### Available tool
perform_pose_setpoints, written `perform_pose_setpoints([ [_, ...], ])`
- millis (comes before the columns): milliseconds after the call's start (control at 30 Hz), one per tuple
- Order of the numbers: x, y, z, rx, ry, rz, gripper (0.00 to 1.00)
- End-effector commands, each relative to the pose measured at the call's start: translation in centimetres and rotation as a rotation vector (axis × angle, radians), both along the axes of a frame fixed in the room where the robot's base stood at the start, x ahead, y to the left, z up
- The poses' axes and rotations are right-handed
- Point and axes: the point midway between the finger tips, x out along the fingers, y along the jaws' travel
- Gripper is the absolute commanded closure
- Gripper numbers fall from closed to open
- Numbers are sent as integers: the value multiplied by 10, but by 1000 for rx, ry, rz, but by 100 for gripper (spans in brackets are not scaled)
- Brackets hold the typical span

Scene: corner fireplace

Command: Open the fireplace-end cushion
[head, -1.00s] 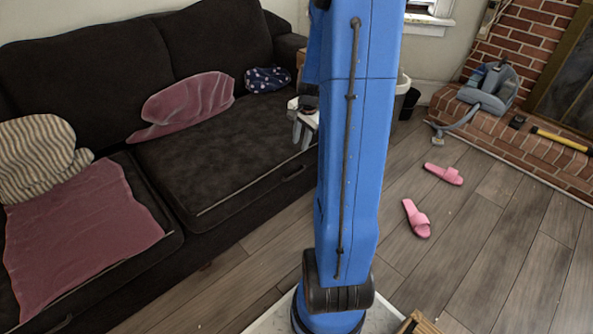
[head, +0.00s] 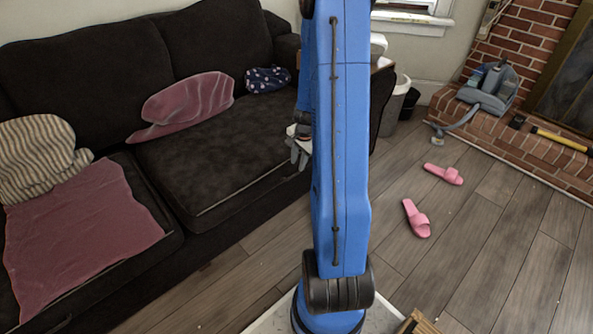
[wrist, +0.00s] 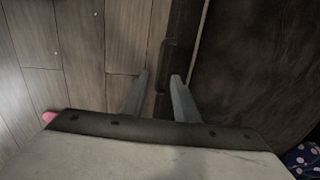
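The fireplace-end cushion (head: 215,145) is the dark seat cushion on the right half of the sofa. It lies flat and looks closed, with a pale line along its front edge. In the wrist view the cushion (wrist: 255,60) fills the right side. My gripper (head: 297,160) is at the front right edge of the cushion, partly hidden by my blue arm. In the wrist view my gripper (wrist: 159,75) is open and empty. Its right finger is over or beside the dark sofa front; the left one is over the floor. Contact cannot be told.
A pink pillow (head: 188,107) and a dotted dark pillow (head: 267,79) rest at the cushion's back. A pink cloth (head: 80,230) and a striped pillow (head: 40,158) are on the left seat. Pink slippers (head: 416,218) lie on open wooden floor. A vacuum (head: 490,88) stands on the brick hearth.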

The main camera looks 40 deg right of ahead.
Motion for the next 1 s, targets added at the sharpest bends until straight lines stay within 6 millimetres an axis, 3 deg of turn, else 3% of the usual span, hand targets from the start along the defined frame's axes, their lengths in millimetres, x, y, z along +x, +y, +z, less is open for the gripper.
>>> perform_pose_setpoints([
  [200, 5, 1, -30, 2, 3, -1, 72],
  [400, 9, 0, -48, 2, 1, 0, 72],
  [867, 10, 0, -55, 1, 0, 0, 72],
  [1000, 10, 0, -55, 1, 0, 0, 100],
])
